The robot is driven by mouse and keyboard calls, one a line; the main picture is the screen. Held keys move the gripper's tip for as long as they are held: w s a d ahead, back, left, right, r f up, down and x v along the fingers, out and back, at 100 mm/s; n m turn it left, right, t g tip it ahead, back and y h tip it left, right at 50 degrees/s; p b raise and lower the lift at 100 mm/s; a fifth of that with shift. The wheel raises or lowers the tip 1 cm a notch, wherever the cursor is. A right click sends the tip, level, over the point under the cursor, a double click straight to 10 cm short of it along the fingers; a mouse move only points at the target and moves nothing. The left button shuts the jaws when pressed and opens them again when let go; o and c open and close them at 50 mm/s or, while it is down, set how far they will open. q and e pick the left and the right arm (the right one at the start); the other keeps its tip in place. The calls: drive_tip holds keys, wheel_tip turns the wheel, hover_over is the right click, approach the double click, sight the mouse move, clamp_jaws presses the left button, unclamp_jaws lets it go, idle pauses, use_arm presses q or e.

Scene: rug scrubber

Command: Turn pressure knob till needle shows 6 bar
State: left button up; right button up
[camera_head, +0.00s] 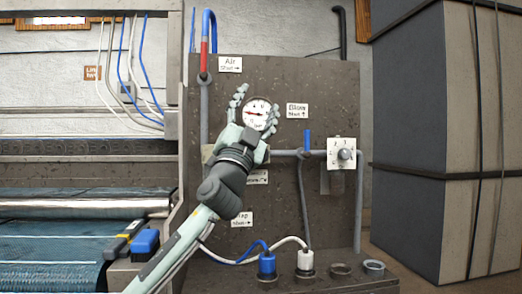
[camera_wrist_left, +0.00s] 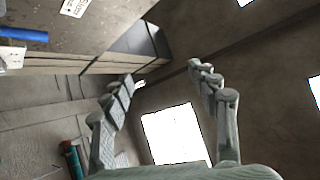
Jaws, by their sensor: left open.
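The round white gauge (camera_head: 258,112) with a red needle sits on the dark panel, and its scale is too small to read. My left gripper (camera_head: 258,108) is open and empty, with one finger on each side of the gauge in the head view. Whether it touches the panel cannot be told. Its hand and wrist cover the panel just below the gauge, so any knob there is hidden. A grey knob (camera_head: 344,155) on a white dial plate is to the right, clear of the gripper. In the left wrist view the spread fingers (camera_wrist_left: 163,85) hold nothing. My right gripper is out of view.
The panel (camera_head: 275,73) carries pipes, a blue lever (camera_head: 307,139) and white labels. Blue and white plugs (camera_head: 267,264) with cables sit on the ledge below. A roller with blue rug (camera_head: 50,240) is at left; a tall strapped grey block (camera_head: 440,140) stands at right.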

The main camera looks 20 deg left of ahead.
use_arm(q)
drive_tip(key=w+f+n+g+y+p, duration=0.2)
drive_tip(key=w+f+n+g+y, duration=0.55)
drive_tip(key=f+n+g, duration=0.6)
drive_tip(key=shift+n+t+y, duration=0.35)
drive_tip(key=shift+n+t, duration=0.3)
drive_tip(key=shift+t, duration=0.1)
drive_tip(key=shift+w+a+r+p, duration=0.15)
drive_tip(key=shift+w+a+r, duration=0.2)
drive_tip(key=shift+w+a, duration=0.5)
drive_tip(key=shift+w+a+r+p, duration=0.2)
drive_tip(key=shift+w+a+r, duration=0.15)
drive_tip(key=shift+w+a, duration=0.45)
drive_tip(key=shift+w+a+r+p, duration=0.15)
drive_tip(key=shift+w+a+r, duration=0.3)
drive_tip(key=shift+w, duration=0.65)
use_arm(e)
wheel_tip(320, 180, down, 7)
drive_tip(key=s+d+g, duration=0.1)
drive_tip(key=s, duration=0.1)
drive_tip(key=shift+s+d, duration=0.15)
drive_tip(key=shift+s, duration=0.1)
use_arm(q)
drive_tip(key=shift+a+f, duration=0.1)
drive_tip(key=c, duration=1.2)
